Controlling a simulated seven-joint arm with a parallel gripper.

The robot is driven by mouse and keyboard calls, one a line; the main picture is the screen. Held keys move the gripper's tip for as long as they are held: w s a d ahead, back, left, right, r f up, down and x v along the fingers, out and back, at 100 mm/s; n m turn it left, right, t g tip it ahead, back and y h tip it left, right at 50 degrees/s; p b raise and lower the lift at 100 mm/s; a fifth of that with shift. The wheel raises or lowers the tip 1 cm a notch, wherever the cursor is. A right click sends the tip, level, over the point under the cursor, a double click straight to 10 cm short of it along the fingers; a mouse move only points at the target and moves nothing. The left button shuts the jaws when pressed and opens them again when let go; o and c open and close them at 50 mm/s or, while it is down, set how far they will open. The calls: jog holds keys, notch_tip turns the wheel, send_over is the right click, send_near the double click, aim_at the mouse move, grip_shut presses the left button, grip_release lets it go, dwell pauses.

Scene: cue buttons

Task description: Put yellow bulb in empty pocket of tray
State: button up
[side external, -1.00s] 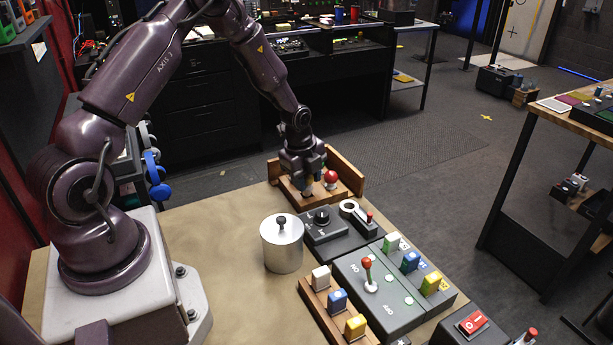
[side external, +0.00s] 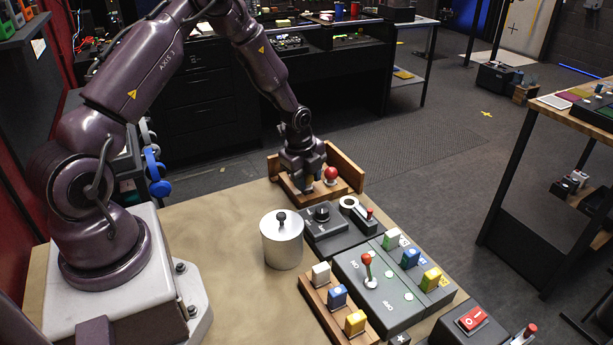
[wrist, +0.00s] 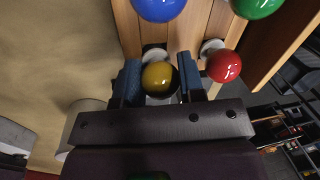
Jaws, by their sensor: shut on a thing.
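The yellow bulb (wrist: 160,77) is between the blue fingers of my gripper (wrist: 160,82) in the wrist view, and the gripper is shut on it. In the side view my gripper (side external: 307,186) points down at the near left part of the wooden tray (side external: 344,164), hiding the yellow bulb. A pale round spot (wrist: 153,52) shows on the tray just beyond the bulb. I cannot tell whether the bulb's base touches the tray. A red bulb (wrist: 224,66) is close to the right of the gripper and also shows in the side view (side external: 331,173).
A blue bulb (wrist: 159,8) and a green bulb (wrist: 256,7) are at the top of the wrist view. A metal canister (side external: 283,243), a dark knob box (side external: 325,226) and a lever panel (side external: 370,285) stand nearer the camera. The table left of the canister is clear.

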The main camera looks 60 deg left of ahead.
jog(key=shift+f, duration=0.4)
jog(key=o, duration=1.1)
jog(key=shift+o, duration=0.2)
jog(key=shift+r, duration=0.1)
jog(key=shift+r, duration=3.4)
